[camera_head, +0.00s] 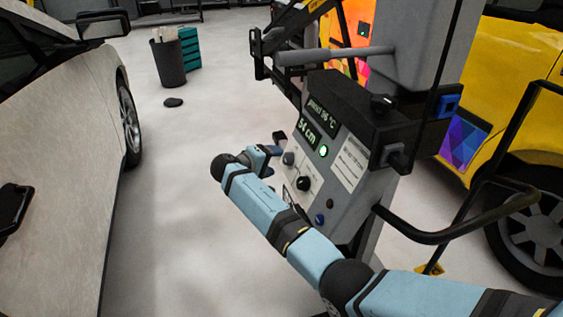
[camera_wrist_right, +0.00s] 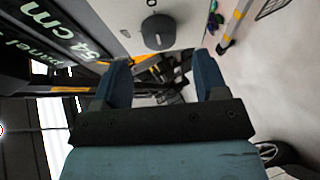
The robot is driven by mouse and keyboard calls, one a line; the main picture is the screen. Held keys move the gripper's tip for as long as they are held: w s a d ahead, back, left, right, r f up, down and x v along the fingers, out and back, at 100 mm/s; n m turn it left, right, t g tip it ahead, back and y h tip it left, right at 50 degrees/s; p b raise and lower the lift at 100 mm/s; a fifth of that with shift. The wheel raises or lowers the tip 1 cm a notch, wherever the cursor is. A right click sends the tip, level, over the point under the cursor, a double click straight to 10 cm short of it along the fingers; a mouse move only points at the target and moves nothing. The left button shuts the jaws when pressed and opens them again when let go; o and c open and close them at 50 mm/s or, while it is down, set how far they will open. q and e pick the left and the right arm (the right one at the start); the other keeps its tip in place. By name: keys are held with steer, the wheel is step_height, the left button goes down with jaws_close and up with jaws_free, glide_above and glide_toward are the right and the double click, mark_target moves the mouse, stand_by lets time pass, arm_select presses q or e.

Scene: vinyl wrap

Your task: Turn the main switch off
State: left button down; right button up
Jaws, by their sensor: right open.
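The control panel (camera_head: 330,165) is a grey box with displays, a lit green round light (camera_head: 323,150) and several knobs and buttons. A dark rotary knob (camera_head: 288,158) sits near its left edge; it also shows in the right wrist view (camera_wrist_right: 158,32), with a "0" mark above it. Which control is the main switch is not labelled readably. A second black knob (camera_head: 303,183) is lower right of it. My right gripper (camera_head: 274,154) is open beside the panel's left edge. In the right wrist view its fingers (camera_wrist_right: 162,65) are apart and empty, with the knob beyond the tips.
A white car (camera_head: 60,150) stands at left and a yellow vehicle (camera_head: 525,60) at right. A black curved handle (camera_head: 450,235) juts out right of the panel. A dark bin (camera_head: 168,62) stands at the back. The floor between car and panel is clear.

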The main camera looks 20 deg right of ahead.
mark_target(285, 158)
steer(key=x, duration=0.4)
steer(key=shift+a+b, duration=0.1)
steer(key=shift+b, duration=0.2)
steer(key=shift+w+d, duration=0.1)
steer(key=shift+d, duration=0.2)
arm_select(q)
steer(key=shift+w+d+r+t+h, duration=0.25)
steer(key=shift+w+r+t, duration=0.1)
steer(key=shift+r, duration=0.25)
steer(key=shift+w+d+r+t+h, duration=0.25)
steer(key=shift+w+r, duration=0.1)
steer(key=shift+r, duration=0.2)
steer(key=shift+f, duration=0.1)
arm_select(e)
steer(key=shift+c, duration=0.2)
